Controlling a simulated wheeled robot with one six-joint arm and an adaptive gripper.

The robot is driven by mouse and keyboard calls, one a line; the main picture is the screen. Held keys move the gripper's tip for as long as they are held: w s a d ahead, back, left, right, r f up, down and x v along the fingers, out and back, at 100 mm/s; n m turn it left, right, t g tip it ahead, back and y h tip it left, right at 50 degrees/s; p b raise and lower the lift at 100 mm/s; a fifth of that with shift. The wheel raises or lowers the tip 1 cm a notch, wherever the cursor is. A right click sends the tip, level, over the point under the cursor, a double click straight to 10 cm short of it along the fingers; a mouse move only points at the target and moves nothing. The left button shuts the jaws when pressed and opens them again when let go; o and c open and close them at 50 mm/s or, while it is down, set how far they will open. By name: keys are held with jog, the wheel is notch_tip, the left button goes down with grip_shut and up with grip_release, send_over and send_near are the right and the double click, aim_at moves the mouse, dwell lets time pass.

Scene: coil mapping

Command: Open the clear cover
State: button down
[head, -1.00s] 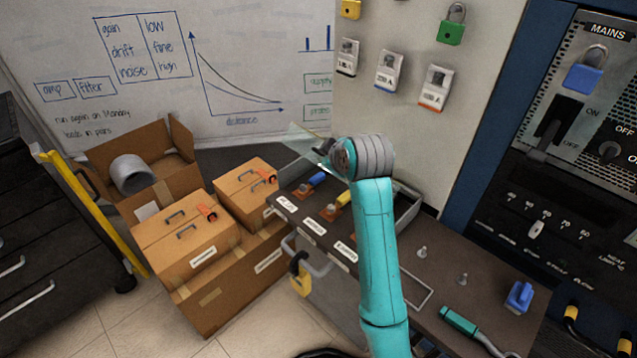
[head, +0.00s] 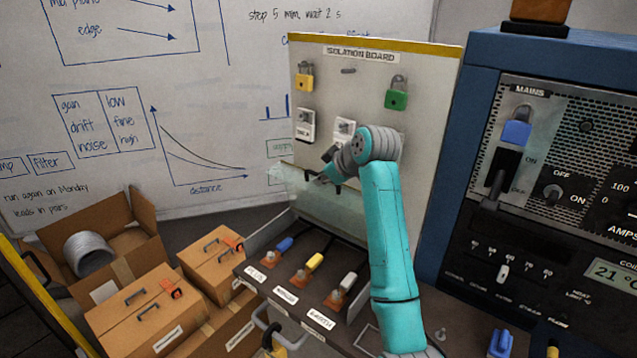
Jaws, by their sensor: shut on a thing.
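The clear cover (head: 322,209) is a pale, see-through panel in the head view. It stands tilted up behind the row of blue, yellow and grey connectors, in front of the isolation board. My gripper (head: 328,180) is at the cover's upper edge, shut on it. The arm's wrist hides part of the fingers and the right end of the cover. The dark connector box (head: 268,292) below shows its three connectors uncovered from the front.
The isolation board (head: 425,130) with padlocks and tags stands close behind the cover. A blue-framed mains panel (head: 540,190) is at right. Cardboard boxes (head: 150,310) stand on the floor at left. A yellow padlock (head: 304,83) hangs on the board.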

jog(key=shift+w, duration=0.1)
jog(key=c, duration=1.2)
grip_release()
jog(key=v, duration=1.2)
